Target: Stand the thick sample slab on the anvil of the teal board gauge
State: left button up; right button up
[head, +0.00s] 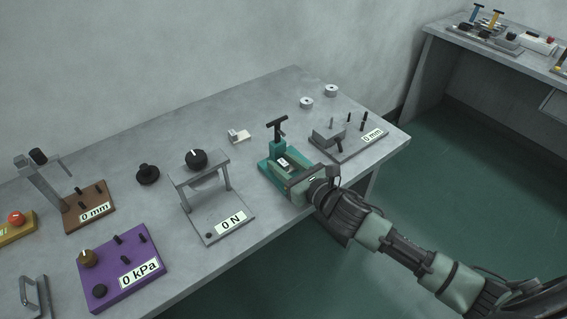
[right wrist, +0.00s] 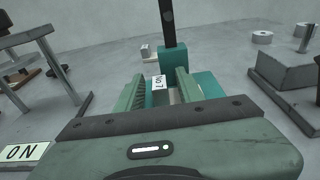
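The teal board gauge (head: 277,148) stands near the table's front edge, with a dark T-handle on its upright post. It also shows ahead in the right wrist view (right wrist: 180,62). My right gripper (head: 289,170) is low over the gauge's front part. Its two ribbed fingers (right wrist: 160,92) are apart, with a small white label between them in the picture; I see no slab held. A small pale piece with a grey block (head: 238,136) lies behind the gauge, also in the wrist view (right wrist: 146,51); I cannot tell whether it is the thick slab. The anvil is not clear.
A grey "0 N" stand (head: 243,218) is left of the gauge. A dark grey "0 mm" device (head: 350,147) is close on its right. Two white spools (head: 306,103) stand behind. A purple "0 kPa" panel (head: 121,268) is at the front left. The table behind the gauge is mostly clear.

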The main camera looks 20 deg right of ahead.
jog(key=shift+r, duration=0.15)
jog(key=b+v, duration=0.1)
jog(key=v, duration=1)
jog(key=shift+s+d, duration=0.15)
jog(key=shift+s, duration=0.35)
